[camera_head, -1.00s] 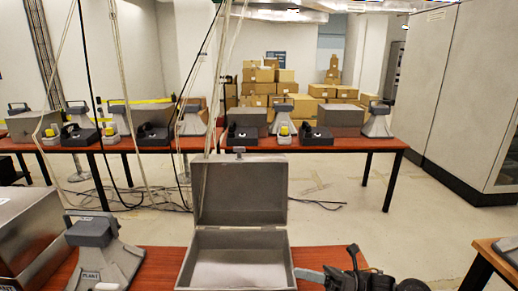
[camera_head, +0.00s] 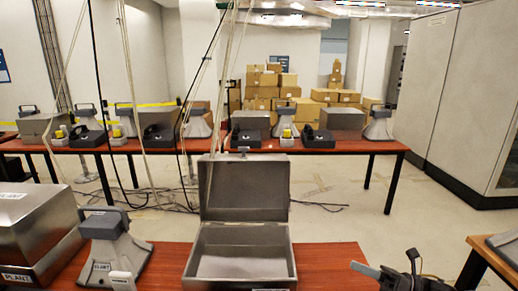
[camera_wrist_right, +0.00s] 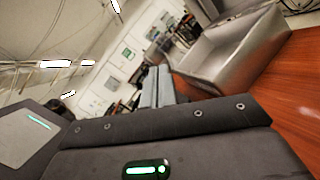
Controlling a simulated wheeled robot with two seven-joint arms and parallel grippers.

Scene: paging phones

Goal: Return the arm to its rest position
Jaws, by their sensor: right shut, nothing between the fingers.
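My right gripper (camera_head: 367,270) is at the lower right of the head view. Its grey fingers are shut with nothing between them, and they point left. They also show together in the right wrist view (camera_wrist_right: 157,88), tilted. The gripper is to the right of an open metal box (camera_head: 243,243) and apart from it. The box stands on the near red-brown table (camera_head: 325,262) with its lid (camera_head: 244,187) raised. The box also shows in the right wrist view (camera_wrist_right: 228,58). My left gripper is out of view.
A closed metal box (camera_head: 35,232) and a grey phone-like device (camera_head: 112,247) stand left of the open box. Another table edge (camera_head: 492,249) is at the right. A far table (camera_head: 345,146) holds several devices and boxes.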

